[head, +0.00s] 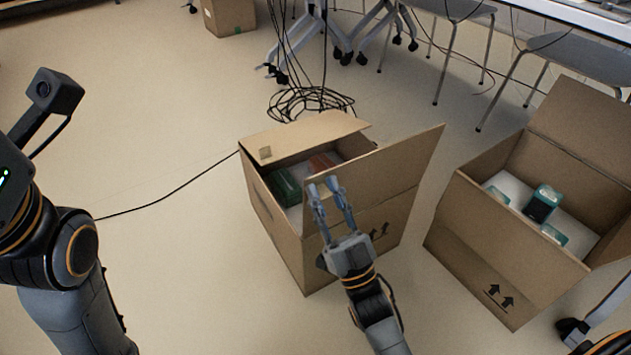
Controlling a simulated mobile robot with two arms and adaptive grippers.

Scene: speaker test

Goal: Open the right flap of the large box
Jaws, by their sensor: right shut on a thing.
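An open cardboard box (270,225) stands on the floor in the middle of the head view. Its far flap (305,136) lies partly over the opening. Its right flap (405,158) is raised and slants up to the right. My right gripper (322,186) is at the near left part of this flap, its fingers shut on the flap. The fingers hide part of the flap and the opening. Inside the box are a green item (285,186) and a reddish item (321,162). My left arm shows at the left edge, but its gripper is not in view.
A second open box (470,235) with teal-and-white packages (542,203) stands close on the right. Coiled black cables (310,102) lie behind the middle box. Chairs (578,58) and table legs stand at the back. The floor left of the box is mostly clear.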

